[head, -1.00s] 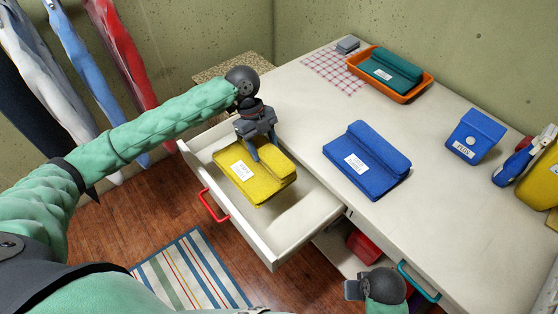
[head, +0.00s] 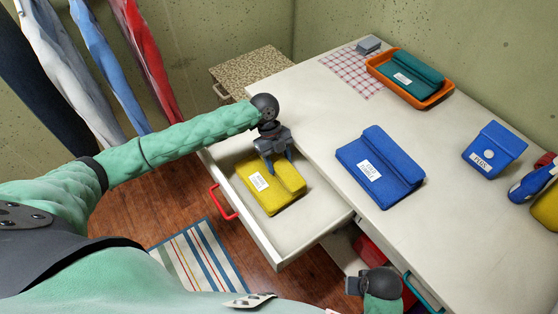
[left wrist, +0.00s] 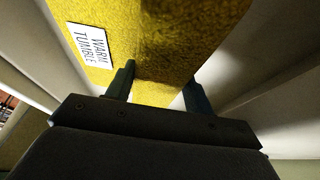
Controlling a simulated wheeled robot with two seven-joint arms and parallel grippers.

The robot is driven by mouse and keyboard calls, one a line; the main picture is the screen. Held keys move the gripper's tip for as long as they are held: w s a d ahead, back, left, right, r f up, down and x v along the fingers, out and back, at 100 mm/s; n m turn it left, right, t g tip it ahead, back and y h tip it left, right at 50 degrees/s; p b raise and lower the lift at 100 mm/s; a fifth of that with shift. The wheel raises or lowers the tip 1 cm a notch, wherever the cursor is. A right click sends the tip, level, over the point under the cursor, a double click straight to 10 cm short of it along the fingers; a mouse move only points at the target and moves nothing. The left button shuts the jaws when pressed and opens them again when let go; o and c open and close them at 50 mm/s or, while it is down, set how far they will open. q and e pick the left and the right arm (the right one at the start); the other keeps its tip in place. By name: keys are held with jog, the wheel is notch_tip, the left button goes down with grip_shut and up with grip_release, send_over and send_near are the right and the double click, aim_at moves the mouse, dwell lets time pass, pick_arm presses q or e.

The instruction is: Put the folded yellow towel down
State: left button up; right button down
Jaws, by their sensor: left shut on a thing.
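The folded yellow towel (head: 270,184) is in or just above the open white drawer (head: 300,228); I cannot tell whether it touches the bottom. It carries a white label. My left gripper (head: 275,163) is over the towel's far part and shut on it. In the left wrist view the towel (left wrist: 165,45) lies between the two fingers (left wrist: 157,88), its label reading "WARM TUMBLE". My right gripper (head: 354,286) is low at the bottom edge, beside the desk front; its jaws are too small to judge.
A blue folded towel (head: 385,165) lies on the white desktop (head: 440,225). A teal towel (head: 408,73) sits in an orange tray (head: 440,96).

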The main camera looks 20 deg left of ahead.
pick_arm(q)
jog(key=shift+f, duration=0.35)
pick_arm(e)
jog(key=shift+f, duration=0.35)
pick_arm(q)
jog(key=o, duration=1.1)
jog(key=shift+c, duration=0.2)
pick_arm(e)
jog(key=shift+r, duration=0.1)
pick_arm(q)
jog(key=shift+w+a+r, duration=0.15)
jog(key=shift+r, duration=0.3)
jog(key=b+v, duration=0.1)
jog(key=v, duration=0.3)
jog(key=shift+b, duration=0.35)
jog(key=b+v, duration=0.1)
jog(key=v, duration=0.4)
jog(key=shift+w+a+r, duration=0.1)
jog(key=shift+r, duration=0.15)
jog(key=shift+v, duration=0.75)
pick_arm(e)
notch_tip(320, 180, up, 8)
jog(key=s, duration=0.1)
jog(key=shift+s+a+r, duration=0.15)
jog(key=shift+s, duration=0.15)
